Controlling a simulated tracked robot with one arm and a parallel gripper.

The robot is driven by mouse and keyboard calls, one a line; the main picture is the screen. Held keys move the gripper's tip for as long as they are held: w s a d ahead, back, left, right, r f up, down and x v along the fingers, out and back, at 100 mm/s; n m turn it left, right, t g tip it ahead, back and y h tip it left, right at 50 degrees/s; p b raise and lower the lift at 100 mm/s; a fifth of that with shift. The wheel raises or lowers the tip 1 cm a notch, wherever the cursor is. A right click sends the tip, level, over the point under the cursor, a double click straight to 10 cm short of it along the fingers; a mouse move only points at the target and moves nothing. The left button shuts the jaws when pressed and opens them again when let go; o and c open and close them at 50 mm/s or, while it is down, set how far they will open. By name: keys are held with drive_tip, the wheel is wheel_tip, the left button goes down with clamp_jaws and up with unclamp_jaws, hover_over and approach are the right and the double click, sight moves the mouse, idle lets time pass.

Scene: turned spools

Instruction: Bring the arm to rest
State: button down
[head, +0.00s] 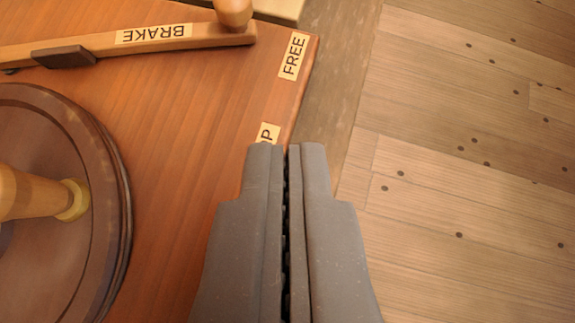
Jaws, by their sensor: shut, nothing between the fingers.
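My gripper (286,150) shows at the bottom middle of the head view, pointing up the picture. Its two grey fingers are shut with only a thin dark gap between them, and nothing is held. The fingertips are over the right edge of a reddish wooden board (190,120) and cover part of a label (268,133) of which only "OP" shows. The rest of my arm is out of view.
A wooden lever marked BRAKE (215,38) with a round knob (234,12) lies across the board's top, its end near a FREE label (292,55). A dark round disc (105,200) with a pale spindle (30,193) stands left. Plank floor (470,200) at right is clear.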

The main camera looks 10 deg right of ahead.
drive_tip(key=shift+r, duration=0.1)
drive_tip(key=s+d+r+t, duration=0.1)
drive_tip(key=s+r, duration=0.1)
drive_tip(key=r, duration=0.6)
drive_tip(key=s+d+r+t+p, duration=0.1)
drive_tip(key=s+r, duration=0.2)
drive_tip(key=r, duration=0.6)
drive_tip(key=s+d+r+t, duration=0.1)
drive_tip(key=s+d+r, duration=0.1)
drive_tip(key=r, duration=0.6)
drive_tip(key=s+d+r+n+t, duration=0.1)
drive_tip(key=s+r, duration=0.7)
drive_tip(key=r, duration=0.2)
drive_tip(key=s+d+r+n+t+y, duration=0.1)
drive_tip(key=s+r+t, duration=0.1)
drive_tip(key=s+r, duration=0.5)
wheel_tip(320, 180, up, 4)
drive_tip(key=shift+s+r+y+p, duration=0.1)
drive_tip(key=shift+s+y+p, duration=0.2)
drive_tip(key=shift+s+p, duration=0.1)
